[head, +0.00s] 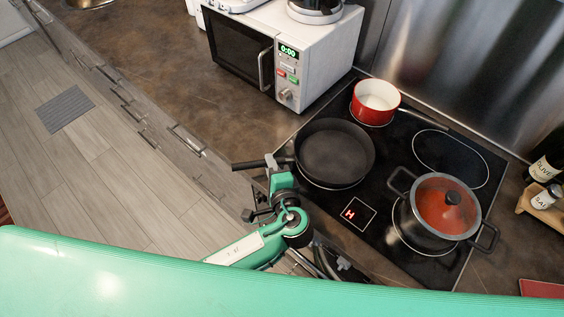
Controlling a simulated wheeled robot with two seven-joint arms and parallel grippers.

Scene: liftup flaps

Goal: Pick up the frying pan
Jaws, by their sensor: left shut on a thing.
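A dark frying pan (335,152) sits at the left front of the black stovetop (385,215). Its handle (249,165) points left, past the counter's front edge. My left gripper (274,166) is at the handle, near where it meets the pan, and is shut on it. The jaw tips are small and partly hidden by the gripper body. The pan looks level and at or close to the cooktop; I cannot tell whether it is lifted. My right gripper is not in view.
A red saucepan (375,104) stands behind the pan. A lidded pot (445,208) stands to the right. A white microwave (290,55) is at the back left. Bottles (546,168) stand at the far right. The brown counter (170,75) left of the stove is mostly clear.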

